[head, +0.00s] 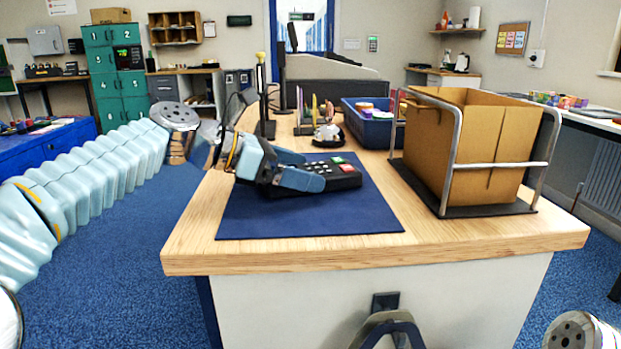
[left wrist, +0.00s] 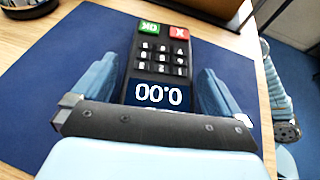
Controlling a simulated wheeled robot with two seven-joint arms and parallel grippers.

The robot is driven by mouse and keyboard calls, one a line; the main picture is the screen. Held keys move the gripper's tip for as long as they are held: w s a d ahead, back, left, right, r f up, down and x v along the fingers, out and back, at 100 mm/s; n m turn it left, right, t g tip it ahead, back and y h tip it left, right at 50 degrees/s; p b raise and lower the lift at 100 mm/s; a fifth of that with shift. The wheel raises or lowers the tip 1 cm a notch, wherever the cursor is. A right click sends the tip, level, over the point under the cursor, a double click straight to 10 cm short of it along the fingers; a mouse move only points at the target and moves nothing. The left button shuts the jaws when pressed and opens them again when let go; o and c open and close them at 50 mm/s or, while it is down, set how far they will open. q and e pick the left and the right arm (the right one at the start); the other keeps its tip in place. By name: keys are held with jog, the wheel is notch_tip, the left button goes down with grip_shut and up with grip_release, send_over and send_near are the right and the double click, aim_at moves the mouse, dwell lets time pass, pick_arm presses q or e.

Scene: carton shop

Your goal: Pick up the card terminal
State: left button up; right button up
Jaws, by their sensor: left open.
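The card terminal (head: 340,173) is dark, with grey keys and a red and a green key. It lies on the blue mat (head: 300,222) on the wooden counter. My left gripper (head: 314,171) comes in from the left, low over the mat, open, with one finger on each side of the terminal. In the left wrist view the terminal (left wrist: 161,57) lies between the spread fingers (left wrist: 160,75), with gaps on both sides. Its screen reads 0.00, upside down, and the gripper body hides its lower end. My right gripper is not in view.
An open cardboard box (head: 480,150) stands in a metal-railed holder right of the mat. The mat's front part and the counter's front edge (head: 380,258) are clear.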

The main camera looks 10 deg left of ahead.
pick_arm(q)
jog(key=c, duration=1.1)
notch_tip(320, 180, up, 10)
jog(key=p, duration=0.3)
jog(key=shift+p, duration=0.4)
jog(key=o, duration=0.6)
jog(key=shift+c, duration=1.1)
jog(key=shift+a, duration=0.1)
